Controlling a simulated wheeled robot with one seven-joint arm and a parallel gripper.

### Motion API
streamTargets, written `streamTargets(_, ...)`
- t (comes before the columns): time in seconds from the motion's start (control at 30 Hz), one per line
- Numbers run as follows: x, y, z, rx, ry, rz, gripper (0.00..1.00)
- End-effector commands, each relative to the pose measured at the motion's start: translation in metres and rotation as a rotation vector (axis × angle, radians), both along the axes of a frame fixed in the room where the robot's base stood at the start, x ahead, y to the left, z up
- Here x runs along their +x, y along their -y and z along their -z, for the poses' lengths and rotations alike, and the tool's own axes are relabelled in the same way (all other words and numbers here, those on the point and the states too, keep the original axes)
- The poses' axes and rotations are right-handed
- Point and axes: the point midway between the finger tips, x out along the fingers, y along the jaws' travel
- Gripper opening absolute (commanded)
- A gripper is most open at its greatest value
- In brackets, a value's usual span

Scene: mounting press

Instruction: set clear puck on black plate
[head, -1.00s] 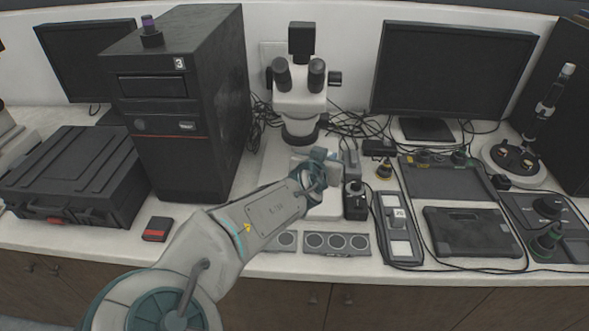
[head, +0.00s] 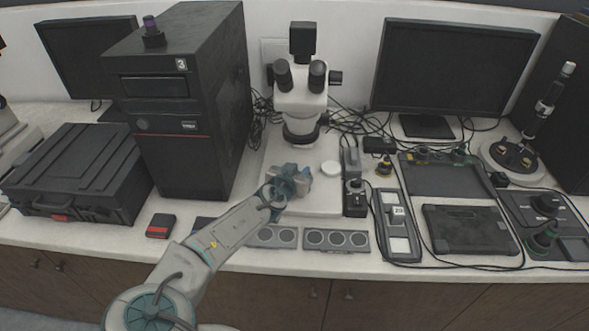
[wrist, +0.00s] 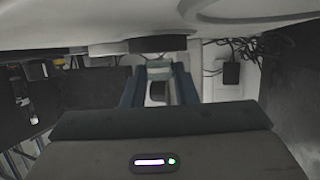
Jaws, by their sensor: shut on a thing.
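My gripper (head: 298,172) is over the left-middle part of the white microscope base, below the microscope head. In the wrist view its two dark blue fingers (wrist: 158,78) are closed on a small pale, greenish-grey piece (wrist: 158,68), seemingly the clear puck. In the head view the gripper hides this piece. I cannot make out the black plate for certain; the gripper covers part of the base. A white round disc (head: 331,168) lies on the base to the right of the gripper, apart from it.
The microscope (head: 301,90) stands behind my gripper. A small black device (head: 355,198) is right of the base. Trays with round wells (head: 337,240) lie at the bench's front. A black computer tower (head: 180,110) stands left, with cables behind the microscope.

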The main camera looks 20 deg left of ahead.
Motion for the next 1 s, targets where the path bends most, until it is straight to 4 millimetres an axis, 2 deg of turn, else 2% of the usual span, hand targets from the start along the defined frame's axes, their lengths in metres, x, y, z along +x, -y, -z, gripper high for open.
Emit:
streamTargets(0.37,0.0002,0.0001,0.0073,0.001,0.001,-0.001,0.01)
streamTargets(0.4,0.0002,0.0001,0.0073,0.001,0.001,-0.001,0.28)
streamTargets(0.47,0.0002,0.0001,0.0061,0.0,0.001,-0.001,0.45)
streamTargets(0.5,0.0002,0.0001,0.006,0.0,0.001,-0.001,0.47)
streamTargets(1.0,-0.0012,0.0036,0.0004,0.001,0.001,0.007,0.47)
